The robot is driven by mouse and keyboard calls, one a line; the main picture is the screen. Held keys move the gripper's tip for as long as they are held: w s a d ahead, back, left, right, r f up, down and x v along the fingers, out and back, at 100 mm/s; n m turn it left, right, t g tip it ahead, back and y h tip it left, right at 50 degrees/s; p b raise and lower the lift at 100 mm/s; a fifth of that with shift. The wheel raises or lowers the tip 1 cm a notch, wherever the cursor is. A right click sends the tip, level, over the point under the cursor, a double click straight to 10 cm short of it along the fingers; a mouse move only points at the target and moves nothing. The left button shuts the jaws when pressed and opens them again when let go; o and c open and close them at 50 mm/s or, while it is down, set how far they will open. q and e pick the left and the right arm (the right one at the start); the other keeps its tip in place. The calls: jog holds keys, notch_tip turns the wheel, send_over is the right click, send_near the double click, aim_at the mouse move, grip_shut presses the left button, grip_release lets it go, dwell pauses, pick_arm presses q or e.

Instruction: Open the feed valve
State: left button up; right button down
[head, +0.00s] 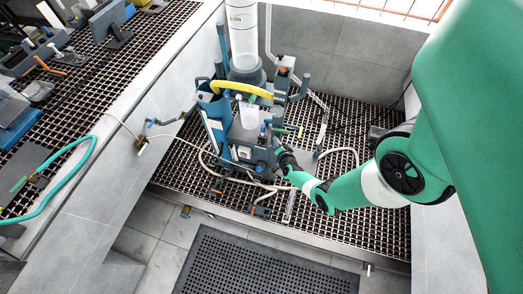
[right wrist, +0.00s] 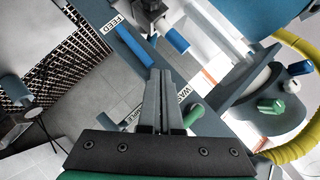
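The flotation rig (head: 217,110) stands on the grated bench in the head view, with blue panels and a clear column above. My right gripper (head: 279,150) is at its lower right side. My left gripper is not in view.
Near the fingers, a green handle (right wrist: 194,115) sits by the WASH and SAMPLE labels. A yellow hose (head: 240,88) crosses the rig. Pale hoses (head: 345,152) lie on the grating. A black floor mat (head: 265,265) lies in front.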

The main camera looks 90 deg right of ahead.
jog(key=shift+r, duration=0.1)
dwell(0.3)
jog(key=shift+r+p, duration=0.8)
jog(key=shift+p, duration=0.05)
jog(key=shift+a+r, duration=0.1)
jog(key=shift+r, duration=0.05)
jog(key=p+v, duration=0.6)
jog(key=v, duration=0.5)
jog(key=shift+p, duration=0.35)
jog(key=shift+s+a, duration=0.1)
jog(key=shift+s, duration=0.05)
